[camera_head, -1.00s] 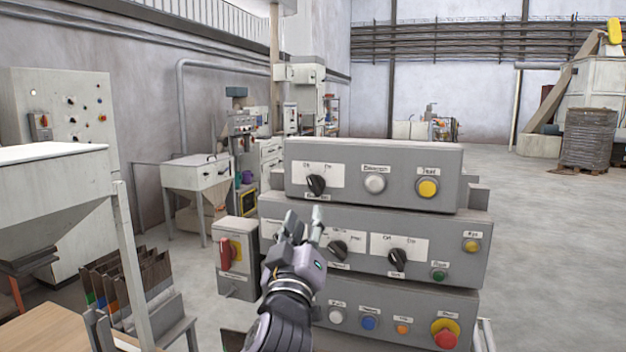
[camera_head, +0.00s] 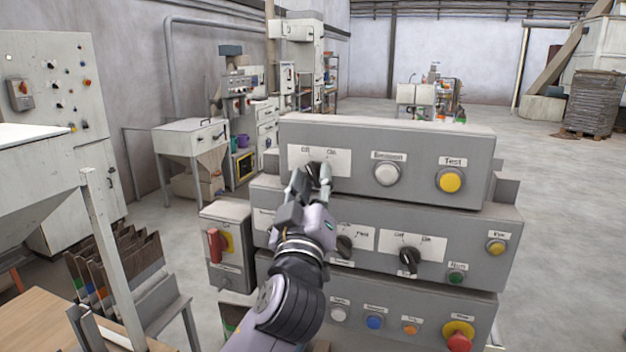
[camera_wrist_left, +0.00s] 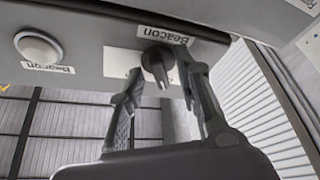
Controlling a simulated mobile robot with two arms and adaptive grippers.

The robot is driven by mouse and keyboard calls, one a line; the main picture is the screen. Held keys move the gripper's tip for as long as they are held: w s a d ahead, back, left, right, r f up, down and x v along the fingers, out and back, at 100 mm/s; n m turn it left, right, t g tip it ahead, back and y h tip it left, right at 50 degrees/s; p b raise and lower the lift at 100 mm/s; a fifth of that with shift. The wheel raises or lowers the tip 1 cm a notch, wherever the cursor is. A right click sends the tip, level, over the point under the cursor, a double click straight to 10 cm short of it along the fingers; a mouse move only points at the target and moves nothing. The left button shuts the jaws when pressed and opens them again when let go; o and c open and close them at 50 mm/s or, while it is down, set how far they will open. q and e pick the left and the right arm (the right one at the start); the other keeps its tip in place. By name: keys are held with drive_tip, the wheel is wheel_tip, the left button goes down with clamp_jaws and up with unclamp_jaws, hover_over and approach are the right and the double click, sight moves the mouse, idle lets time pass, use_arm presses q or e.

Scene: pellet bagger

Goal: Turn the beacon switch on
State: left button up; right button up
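The beacon switch (camera_head: 317,170) is a black rotary knob on a white plate marked Off and On, at the left of the top grey panel (camera_head: 420,150). It also shows in the left wrist view (camera_wrist_left: 156,62), upside down beside its Beacon label. My left gripper (camera_head: 312,178) is at the knob and partly hides it. In the left wrist view its fingers (camera_wrist_left: 162,68) are apart, one on each side of the knob. Contact with the knob is unclear, and so is its exact setting. My right gripper is out of view.
A white beacon lamp (camera_head: 387,174) and a yellow Test button (camera_head: 450,180) sit right of the knob. Lower panels carry more black knobs (camera_head: 409,257), small buttons and a red stop button (camera_head: 459,335). A red-handled switch box (camera_head: 226,245) stands at the left.

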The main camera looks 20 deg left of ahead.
use_arm(q)
drive_tip(key=shift+a, duration=0.1)
drive_tip(key=c, duration=0.5)
clamp_jaws()
